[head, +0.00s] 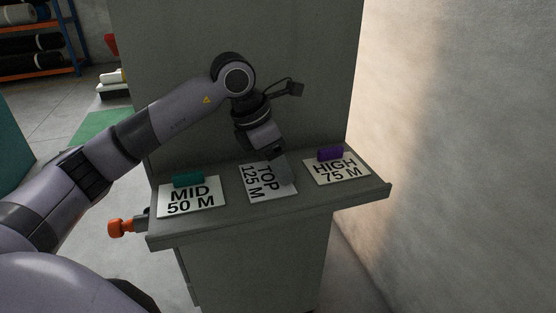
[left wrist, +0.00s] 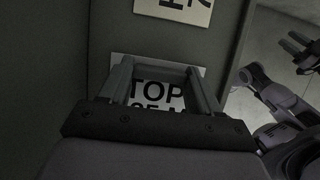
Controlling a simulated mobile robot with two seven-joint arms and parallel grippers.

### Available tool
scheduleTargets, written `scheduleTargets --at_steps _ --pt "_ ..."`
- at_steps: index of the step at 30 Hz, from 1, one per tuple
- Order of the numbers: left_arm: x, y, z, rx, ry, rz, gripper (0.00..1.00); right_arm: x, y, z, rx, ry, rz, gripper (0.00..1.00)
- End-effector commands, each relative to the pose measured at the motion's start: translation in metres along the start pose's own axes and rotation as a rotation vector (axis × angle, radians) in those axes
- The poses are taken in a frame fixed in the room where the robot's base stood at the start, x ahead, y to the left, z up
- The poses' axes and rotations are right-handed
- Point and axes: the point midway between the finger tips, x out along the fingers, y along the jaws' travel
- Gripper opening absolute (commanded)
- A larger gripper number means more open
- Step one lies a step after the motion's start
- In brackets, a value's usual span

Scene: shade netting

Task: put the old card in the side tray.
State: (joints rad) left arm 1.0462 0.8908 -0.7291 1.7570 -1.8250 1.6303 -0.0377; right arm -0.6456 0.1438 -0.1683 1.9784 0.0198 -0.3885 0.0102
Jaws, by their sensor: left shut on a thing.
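Three white cards with black print are at the grey sloped ledge. The MID 50 M card (head: 190,203) with a teal block is at left, and the HIGH 75 M card (head: 345,174) with a purple block is at right. Between them is the TOP 125 M card (head: 253,183), its print turned sideways. My left gripper (head: 281,173) is shut on the TOP card and hides its right part. The left wrist view shows this card (left wrist: 155,90) between the fingers. I cannot tell whether it touches the ledge. No side tray is clearly seen.
The ledge (head: 225,228) has a raised front lip and a tall grey panel (head: 300,60) behind it. An orange knob (head: 122,227) sticks out at its left end. A pale wall (head: 460,130) stands to the right. Racks with rolls (head: 35,43) are far left.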

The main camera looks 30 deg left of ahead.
Motion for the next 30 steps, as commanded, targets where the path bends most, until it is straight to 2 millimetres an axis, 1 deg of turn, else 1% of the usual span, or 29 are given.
scheduleTargets --at_steps 1,3,11,14,16,20,24,27,30 --pt "0.001 0.0 -0.001 0.0 0.0 0.0 0.69 0.001 0.0 0.001 0.0 0.0 0.0 0.43" --pt "0.001 0.0 -0.001 0.0 0.001 0.0 0.88 0.0 0.0 0.0 0.0 0.0 0.0 0.43" --pt "0.001 0.0 0.0 -0.001 0.001 0.0 0.88 0.0 0.0 -0.001 0.0 0.001 0.0 0.43" --pt "-0.003 0.0 0.001 -0.001 0.0 0.0 0.88 -0.002 0.0 -0.004 0.0 0.002 0.0 0.43" --pt "-0.009 0.001 0.001 -0.001 -0.001 0.002 0.88 -0.001 0.0 -0.004 -0.001 0.004 0.001 0.43" --pt "-0.033 0.001 0.001 -0.002 -0.002 0.004 0.88 -0.002 0.001 -0.004 -0.001 0.004 0.001 0.43" --pt "-0.066 0.001 0.002 0.0 -0.003 0.004 0.88 -0.002 0.001 -0.004 -0.002 0.004 0.002 0.43" --pt "-0.086 0.001 0.002 -0.001 -0.002 0.003 0.88 -0.003 0.001 -0.004 -0.003 0.003 0.002 0.43" --pt "-0.103 0.001 0.002 -0.001 -0.002 0.002 0.88 -0.003 0.001 -0.005 -0.003 0.003 0.003 0.43"
